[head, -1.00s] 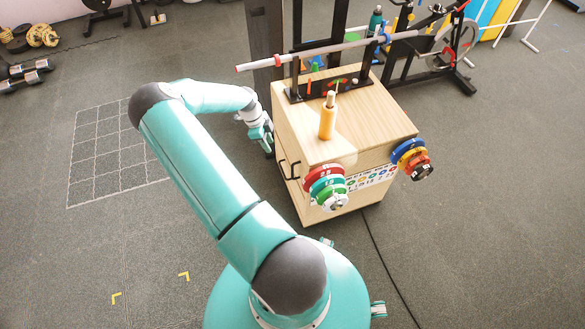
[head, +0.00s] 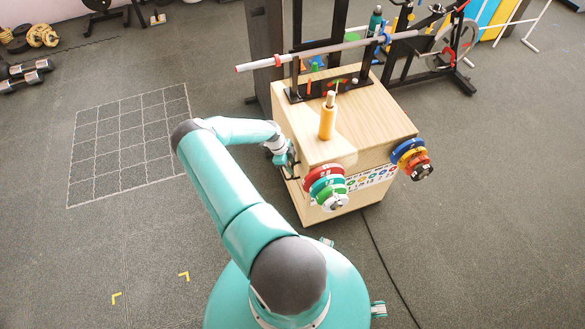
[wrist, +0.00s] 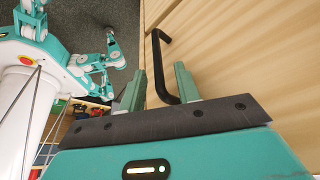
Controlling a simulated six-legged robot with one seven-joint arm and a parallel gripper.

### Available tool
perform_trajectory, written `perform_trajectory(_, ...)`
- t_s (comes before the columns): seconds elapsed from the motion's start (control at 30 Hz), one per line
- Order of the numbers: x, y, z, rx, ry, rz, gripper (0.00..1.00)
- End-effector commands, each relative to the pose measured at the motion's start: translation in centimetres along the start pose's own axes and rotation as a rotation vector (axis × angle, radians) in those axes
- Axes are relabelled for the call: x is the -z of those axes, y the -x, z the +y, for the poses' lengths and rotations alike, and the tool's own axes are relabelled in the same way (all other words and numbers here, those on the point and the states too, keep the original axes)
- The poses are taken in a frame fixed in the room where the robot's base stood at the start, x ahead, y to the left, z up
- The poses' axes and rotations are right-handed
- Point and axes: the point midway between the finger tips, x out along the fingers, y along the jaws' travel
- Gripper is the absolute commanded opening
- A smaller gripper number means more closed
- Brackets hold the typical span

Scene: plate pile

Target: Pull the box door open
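The box (head: 375,105) is a pale wooden cabinet. The door is on its left side and shows as light wood (wrist: 245,50) in the wrist view. A black bar handle (wrist: 160,55) stands out from that wooden face. My gripper (head: 291,158) is at the box's left side, over the handle, which it hides in the head view. In the wrist view my gripper (wrist: 161,72) has its two teal fingers apart, with the handle's bar between them. I see no clear grip on the bar. The door looks shut, though my gripper covers part of it.
A barbell (head: 315,52) on a black rack, an orange peg (head: 327,118) and coloured weight plates (head: 328,186) are on the box. A black post (head: 264,50) stands behind it. The floor left of the box (head: 130,150) is clear.

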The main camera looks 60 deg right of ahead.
Motion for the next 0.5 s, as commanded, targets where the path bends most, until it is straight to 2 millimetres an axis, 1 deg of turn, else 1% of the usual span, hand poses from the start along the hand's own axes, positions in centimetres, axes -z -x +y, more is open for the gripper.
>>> perform_trajectory(0.03,0.0,-0.7,0.0,-0.001,0.001,0.001,0.33)
perform_trajectory(0.2,0.0,-1.8,0.0,-0.001,0.0,0.0,0.33)
perform_trajectory(0.47,0.0,-1.9,0.0,0.0,0.0,-0.001,0.33)
perform_trajectory(0.5,0.0,-1.9,0.0,0.0,0.0,-0.001,0.25)
